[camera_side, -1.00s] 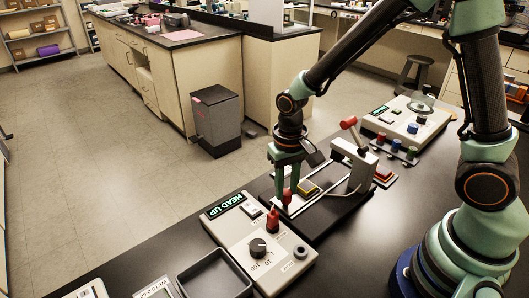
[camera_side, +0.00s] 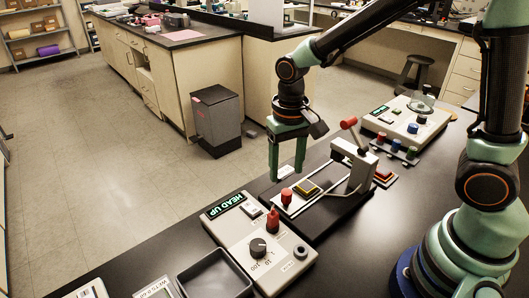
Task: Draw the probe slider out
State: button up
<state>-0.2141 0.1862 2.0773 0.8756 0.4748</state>
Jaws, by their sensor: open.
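My gripper (camera_side: 287,176) is open and empty, pointing down. Its two fingers are above and slightly behind the red knob (camera_side: 286,197), with a gap between them and it. The red knob stands upright at the left end of the pale slider frame (camera_side: 296,210) on the profiler's dark base (camera_side: 325,222). A yellow-topped dark square (camera_side: 307,188) sits on the stage to the right of the knob. A grey bridge (camera_side: 362,172) with a red-tipped lever (camera_side: 348,124) stands at the right end of the stage.
A control box (camera_side: 280,272) with a "HEAD UP" display (camera_side: 225,204), a dial and a red switch is in front. A grey tray (camera_side: 216,275) lies to its left. Coloured knobs (camera_side: 396,144) and another instrument (camera_side: 408,128) are at the right rear.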

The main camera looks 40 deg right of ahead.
notch_tip(320, 180, up, 6)
jog(key=shift+f, duration=0.1)
dwell(0.6)
jog(key=s+d+r+n+t, duration=0.3)
jog(key=s+d+r+t, duration=0.2)
jog(key=s+d+r, duration=0.1)
jog(key=shift+s+d+r+t, duration=0.3)
jog(key=shift+d+r, duration=0.1)
jog(key=shift+d, duration=0.4)
